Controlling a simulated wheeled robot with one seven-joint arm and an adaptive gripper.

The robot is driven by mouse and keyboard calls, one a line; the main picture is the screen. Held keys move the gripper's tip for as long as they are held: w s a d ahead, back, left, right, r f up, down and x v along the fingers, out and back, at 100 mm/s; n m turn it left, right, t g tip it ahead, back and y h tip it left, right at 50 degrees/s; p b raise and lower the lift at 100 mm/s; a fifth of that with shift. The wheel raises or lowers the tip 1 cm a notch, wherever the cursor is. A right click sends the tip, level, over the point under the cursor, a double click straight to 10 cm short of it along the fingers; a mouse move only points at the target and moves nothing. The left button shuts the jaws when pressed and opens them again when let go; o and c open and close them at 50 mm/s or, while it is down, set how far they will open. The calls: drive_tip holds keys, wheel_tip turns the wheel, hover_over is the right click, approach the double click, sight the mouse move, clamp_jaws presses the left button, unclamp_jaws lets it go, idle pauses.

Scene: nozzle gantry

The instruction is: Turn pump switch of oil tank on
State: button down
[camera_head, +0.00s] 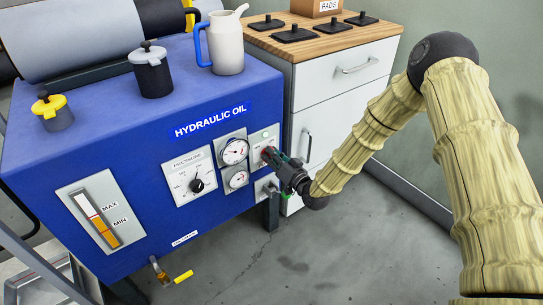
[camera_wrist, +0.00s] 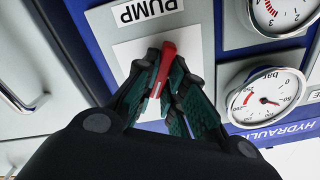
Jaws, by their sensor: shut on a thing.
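The blue hydraulic oil tank (camera_head: 110,150) stands at the left in the head view. Its pump panel is at the right end of the front face, beside two round gauges. The red pump switch (camera_wrist: 165,68) shows in the wrist view on a white plate under the "PUMP" label (camera_wrist: 148,10). My gripper (camera_wrist: 160,85) is shut on the red switch, with a finger on each side of it. In the head view my gripper (camera_head: 276,163) is at the pump panel and covers most of the switch. I cannot tell the switch's on or off position.
A pressure knob (camera_head: 197,185) and gauges (camera_head: 235,151) sit left of the pump panel. A white cabinet (camera_head: 345,95) with a wooden top stands close on the right. A yellow-handled drain valve (camera_head: 183,277) juts out below. The floor in front is clear.

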drive_tip(key=shift+s+f, duration=0.1)
idle(0.3)
drive_tip(key=c, duration=1.5)
unclamp_jaws()
drive_tip(key=v, duration=1.2)
